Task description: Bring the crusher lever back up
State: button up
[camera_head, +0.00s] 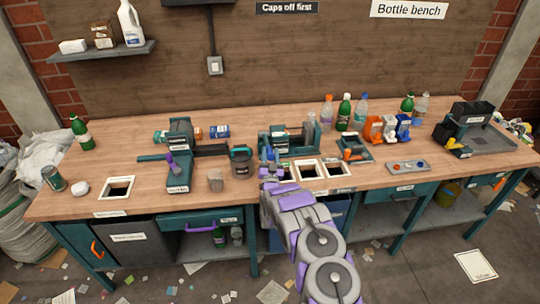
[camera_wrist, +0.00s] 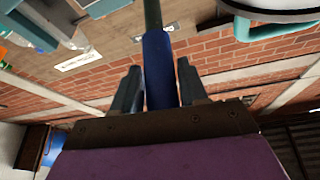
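In the wrist view, a dark blue lever grip (camera_wrist: 159,75) on a dark green rod stands between the two fingers of my gripper (camera_wrist: 160,88). The gaps beside the grip are narrow, and I cannot tell whether the fingers touch it. The grip's lower end is hidden behind my gripper body. In the head view, my gripper (camera_head: 270,172) is at the front of a dark teal bench machine (camera_head: 292,142) in the middle of the bench. The lever is not clear in that view.
Another machine with a purple handle (camera_head: 171,163) stands to the left, beside a dark cup (camera_head: 241,163). Square framed openings (camera_head: 312,178) lie right of my gripper. Bottles (camera_head: 344,112) stand at the back right. The bench's front left corner has a framed hole (camera_head: 117,195).

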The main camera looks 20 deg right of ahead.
grip_shut()
dwell(0.3)
